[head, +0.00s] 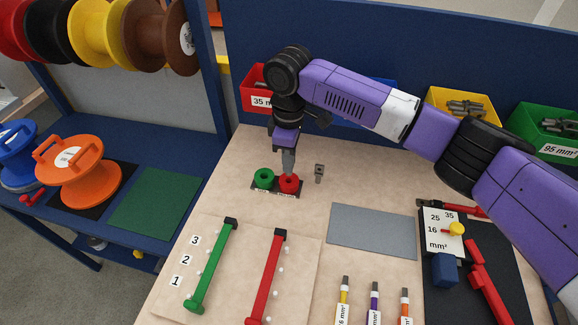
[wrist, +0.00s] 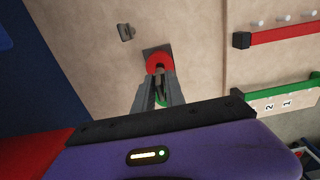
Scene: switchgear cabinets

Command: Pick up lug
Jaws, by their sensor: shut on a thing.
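My gripper (head: 288,164) points straight down over a red ring-shaped holder (head: 289,184) on a small dark base. Its fingers are close together, shut on a small piece at the ring's opening. The fingers hide most of that piece, so I cannot make out its shape. In the wrist view, the fingertips (wrist: 160,72) meet at the red ring (wrist: 158,61). A small grey metal lug-like piece (head: 319,172) stands apart on the table, right of the red holder; it also shows in the wrist view (wrist: 126,32).
A green ring holder (head: 263,179) stands left of the red one. Bins of lugs, red (head: 254,90), yellow (head: 462,105) and green (head: 547,128), line the back. A grey mat (head: 372,231) lies right. Green (head: 213,265) and red (head: 266,275) bars lie in front.

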